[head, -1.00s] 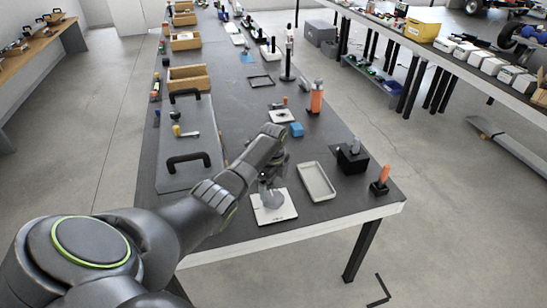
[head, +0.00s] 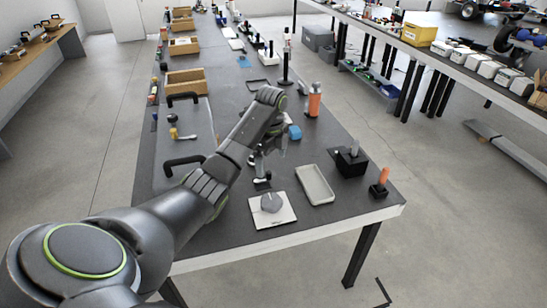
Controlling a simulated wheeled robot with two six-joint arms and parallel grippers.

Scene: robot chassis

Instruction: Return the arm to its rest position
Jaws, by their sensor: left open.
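My left arm comes in from the lower left and reaches over the near part of the dark table. My left gripper (head: 262,176) is at its end, pointing down and open, with nothing seen between its fingers. It is above and behind a grey rounded object (head: 271,202) that rests on a white square plate (head: 284,214); the gripper is apart from it. The arm hides part of the table and of the grey panel with black handles. My right arm and gripper are not in view.
A grey tray (head: 315,184) lies right of the white plate. A black block (head: 351,161) and an orange-handled tool (head: 380,181) stand near the right edge. Wooden bins (head: 187,81) line the left side.

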